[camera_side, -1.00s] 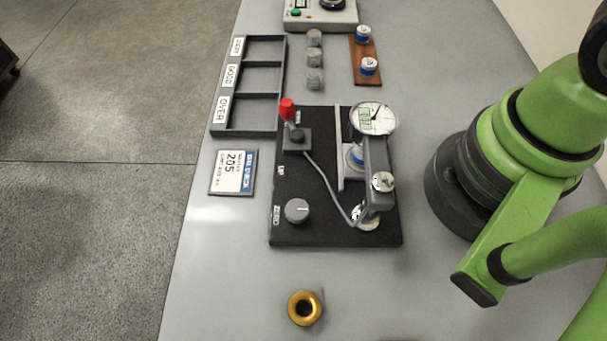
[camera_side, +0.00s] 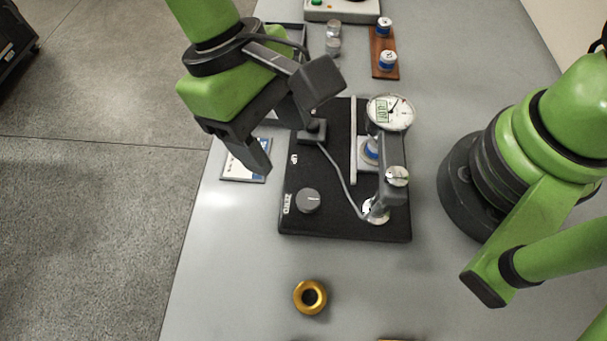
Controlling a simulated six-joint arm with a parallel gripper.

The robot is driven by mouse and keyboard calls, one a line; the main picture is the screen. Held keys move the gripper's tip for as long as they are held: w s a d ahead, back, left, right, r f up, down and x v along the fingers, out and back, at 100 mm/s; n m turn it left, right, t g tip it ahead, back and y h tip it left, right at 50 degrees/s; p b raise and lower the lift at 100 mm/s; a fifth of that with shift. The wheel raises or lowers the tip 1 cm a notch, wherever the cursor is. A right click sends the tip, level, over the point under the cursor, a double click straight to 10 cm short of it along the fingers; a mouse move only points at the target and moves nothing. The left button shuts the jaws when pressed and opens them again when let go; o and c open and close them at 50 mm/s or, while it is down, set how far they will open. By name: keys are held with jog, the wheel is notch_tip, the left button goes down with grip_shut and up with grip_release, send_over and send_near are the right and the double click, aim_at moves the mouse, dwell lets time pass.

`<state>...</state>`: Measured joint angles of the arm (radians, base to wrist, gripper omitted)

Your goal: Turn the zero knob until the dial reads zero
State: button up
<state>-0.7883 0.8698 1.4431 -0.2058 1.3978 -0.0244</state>
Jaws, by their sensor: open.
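The grey zero knob (camera_side: 308,200) sits at the lower left of a black gauge plate (camera_side: 330,222), beside a ZERO label. A light mark on its top points roughly right. The round white dial (camera_side: 391,112) is at the plate's upper right. Its dark needle points up and right, and the exact reading is too small to tell. My gripper (camera_side: 285,140) is open and empty, above the plate's upper left edge, apart from the knob and up and left of it. It hides the red-topped lever and part of the sorting tray.
A blue-and-white part (camera_side: 371,150) sits under the dial. A gold ring (camera_side: 310,297) lies on the grey table below the plate. A card (camera_side: 240,166) lies left of the plate, partly covered. A brown rack (camera_side: 384,55) with blue-and-white parts is at the back.

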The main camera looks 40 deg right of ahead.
aim_at(307, 198)
jog(key=x, duration=1)
jog(key=c, duration=0.9)
